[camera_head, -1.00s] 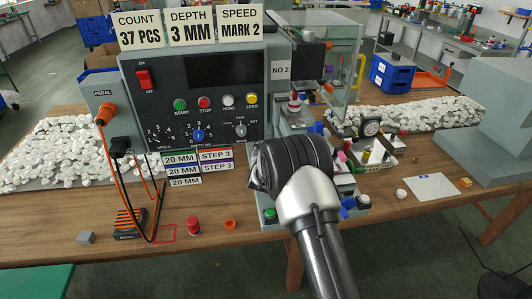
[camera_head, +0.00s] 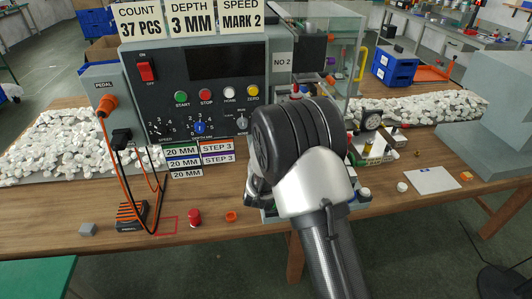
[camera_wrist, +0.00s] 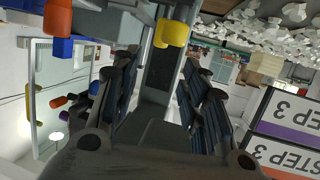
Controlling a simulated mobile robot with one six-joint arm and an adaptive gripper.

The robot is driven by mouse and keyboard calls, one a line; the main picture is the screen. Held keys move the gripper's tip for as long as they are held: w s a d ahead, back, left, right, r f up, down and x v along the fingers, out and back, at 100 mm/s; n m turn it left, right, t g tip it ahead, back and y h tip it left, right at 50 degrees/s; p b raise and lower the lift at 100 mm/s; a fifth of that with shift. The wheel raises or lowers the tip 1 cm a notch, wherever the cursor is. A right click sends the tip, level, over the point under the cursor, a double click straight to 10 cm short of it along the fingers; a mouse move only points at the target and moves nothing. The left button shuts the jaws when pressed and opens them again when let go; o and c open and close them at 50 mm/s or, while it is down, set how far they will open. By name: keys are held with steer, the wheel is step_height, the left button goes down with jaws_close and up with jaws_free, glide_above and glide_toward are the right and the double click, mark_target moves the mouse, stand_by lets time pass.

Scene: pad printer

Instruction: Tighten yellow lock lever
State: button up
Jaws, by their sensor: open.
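A yellow knob-like piece (camera_wrist: 172,32), which looks like the end of the yellow lock lever, shows at the top of the wrist view on a grey arm. It lies just beyond the fingertips of my gripper (camera_wrist: 160,62), a little right of the middle. The two dark ribbed fingers are spread apart with nothing held between them. In the head view my gripper (camera_head: 257,188) is mostly hidden behind my wrist, low in front of the pad printer (camera_head: 195,75). My arm hides the lever there.
STEP 3 labels (camera_wrist: 285,110) stand close at the right in the wrist view. An orange cap (camera_wrist: 57,17) is at upper left. In the head view, a red button (camera_head: 194,218) and an orange ring (camera_head: 231,216) lie on the table. White parts (camera_head: 55,145) are heaped at left.

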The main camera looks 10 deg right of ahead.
steer(key=s+a+r+g+p, duration=0.1)
steer(key=s+r+p, duration=0.3)
steer(key=b+x, duration=0.1)
steer(key=x, duration=0.4)
steer(key=b+x, duration=0.2)
steer(key=x, duration=0.4)
steer(key=f+b+x, duration=0.1)
steer(key=x, duration=0.5)
steer(key=shift+a+f, duration=0.1)
steer(key=shift+c, duration=0.5)
jaws_close()
